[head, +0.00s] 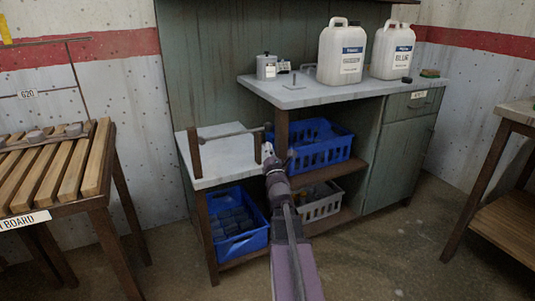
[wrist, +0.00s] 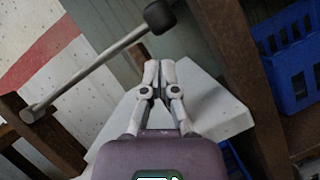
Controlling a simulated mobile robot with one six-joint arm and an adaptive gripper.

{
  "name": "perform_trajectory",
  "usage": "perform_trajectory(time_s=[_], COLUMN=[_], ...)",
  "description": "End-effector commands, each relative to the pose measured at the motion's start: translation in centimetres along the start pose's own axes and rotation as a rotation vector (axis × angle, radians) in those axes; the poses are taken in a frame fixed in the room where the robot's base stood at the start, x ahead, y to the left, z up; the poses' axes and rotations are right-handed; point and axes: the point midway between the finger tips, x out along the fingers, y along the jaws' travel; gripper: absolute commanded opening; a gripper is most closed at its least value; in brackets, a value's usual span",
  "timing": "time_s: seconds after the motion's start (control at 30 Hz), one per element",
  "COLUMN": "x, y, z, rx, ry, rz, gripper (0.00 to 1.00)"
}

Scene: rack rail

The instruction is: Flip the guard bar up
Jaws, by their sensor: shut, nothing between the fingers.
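The guard bar (head: 228,134) is a thin grey rod across the front of a low white shelf, roughly level between two brown posts. In the wrist view the guard bar (wrist: 97,67) runs from a pivot on a brown post at lower left to a dark knob (wrist: 160,16) at upper right. My gripper (head: 267,149) is near the right post, just below the knobbed end. In the wrist view my gripper (wrist: 158,64) has its fingertips together with nothing between them, below the knob and apart from the bar.
The low white shelf (head: 218,160) is otherwise bare. Two white jugs (head: 342,60) stand on the higher worktop (head: 300,97). A slatted table (head: 75,170) is at left.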

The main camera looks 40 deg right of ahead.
Motion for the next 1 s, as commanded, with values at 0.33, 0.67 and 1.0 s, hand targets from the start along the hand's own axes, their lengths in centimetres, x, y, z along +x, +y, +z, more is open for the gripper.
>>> perform_trajectory(time_s=[0.33, 0.67, 1.0], x=[4.3, 4.8, 4.8], y=[0.1, 0.0, 0.5], z=[0.1, 0.0, -0.1], rx=[-0.001, 0.0, 0.001], ry=[0.0, 0.0, 0.002], rz=[0.0, 0.0, 0.003], gripper=[0.0, 0.0, 0.0])
